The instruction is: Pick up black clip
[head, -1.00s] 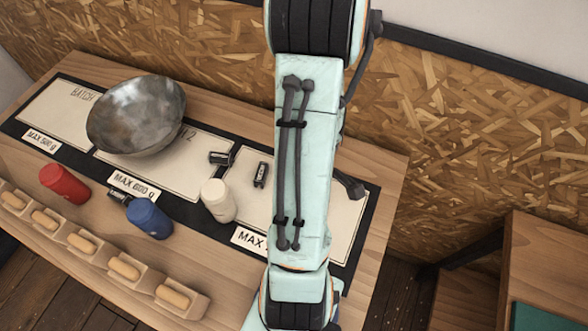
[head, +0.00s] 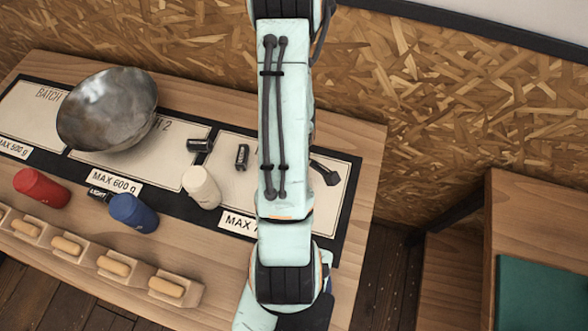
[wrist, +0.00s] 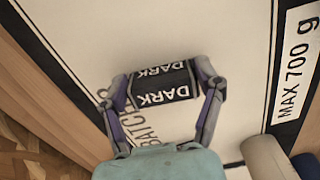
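A black clip (wrist: 165,95) with white DARK lettering on two faces sits between the fingers of my gripper (wrist: 160,76) in the wrist view. Both fingers press against its ends. It is over the white panel (wrist: 230,45) beside the printed word BATCH; I cannot tell whether it still touches the panel. In the head view my arm hides this clip and most of the gripper. Other small black clips lie at the panels: one (head: 200,145) on the divider, one (head: 242,156) just right of it, and one (head: 98,193) marked LIGHT at the front.
A metal bowl (head: 108,110) stands on the left panels. Several wooden-handled holders (head: 114,267) line the front edge. A chipboard wall (head: 430,110) rises behind.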

